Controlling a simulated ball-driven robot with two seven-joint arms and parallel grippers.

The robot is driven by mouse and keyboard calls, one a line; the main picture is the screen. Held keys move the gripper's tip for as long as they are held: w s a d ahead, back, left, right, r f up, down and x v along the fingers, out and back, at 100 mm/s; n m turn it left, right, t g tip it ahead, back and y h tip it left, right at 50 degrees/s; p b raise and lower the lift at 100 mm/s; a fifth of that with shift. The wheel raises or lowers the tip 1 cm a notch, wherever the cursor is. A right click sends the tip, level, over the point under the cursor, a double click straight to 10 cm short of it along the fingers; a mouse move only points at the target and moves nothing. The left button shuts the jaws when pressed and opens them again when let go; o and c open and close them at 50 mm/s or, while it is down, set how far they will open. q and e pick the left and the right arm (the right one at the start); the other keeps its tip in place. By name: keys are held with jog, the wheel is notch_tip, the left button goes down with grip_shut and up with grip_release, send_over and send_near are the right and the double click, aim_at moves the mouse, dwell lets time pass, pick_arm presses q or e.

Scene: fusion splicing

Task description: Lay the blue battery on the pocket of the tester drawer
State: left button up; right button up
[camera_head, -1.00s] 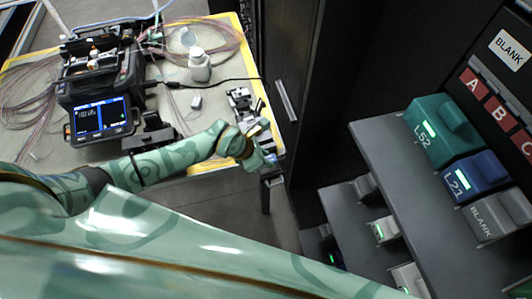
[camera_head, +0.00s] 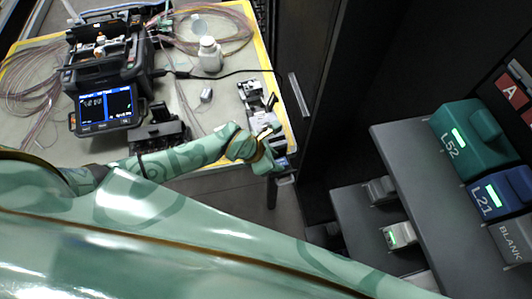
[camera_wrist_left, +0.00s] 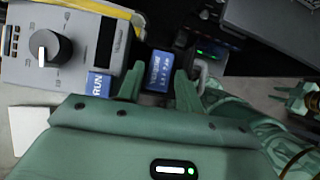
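My left gripper (camera_head: 272,158) is at the table's right front corner, beside a small grey device. In the left wrist view its two green fingers (camera_wrist_left: 160,78) stand apart. A small blue block with white lettering (camera_wrist_left: 159,70) shows between and beyond the fingertips, tilted against them. I cannot tell whether it is the battery or touches a finger. The grey tester (camera_wrist_left: 75,45) with a black knob and a blue RUN label (camera_wrist_left: 98,84) is left of the fingers. Its drawer pocket is not clear. A blue battery marked L21 (camera_head: 497,192) sits on the right shelf.
A green L52 unit (camera_head: 465,140) and a grey BLANK unit (camera_head: 512,240) flank the L21 battery. The splicer (camera_head: 105,75), a white bottle (camera_head: 210,55) and loose fibres occupy the table. A dark cabinet stands between table and shelves.

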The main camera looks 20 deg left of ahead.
pick_arm(q)
jog(key=p+v, duration=0.2)
jog(key=v, duration=0.8)
jog(key=shift+a+r, duration=0.2)
jog(key=shift+r, duration=0.05)
jog(key=shift+s+d, duration=0.1)
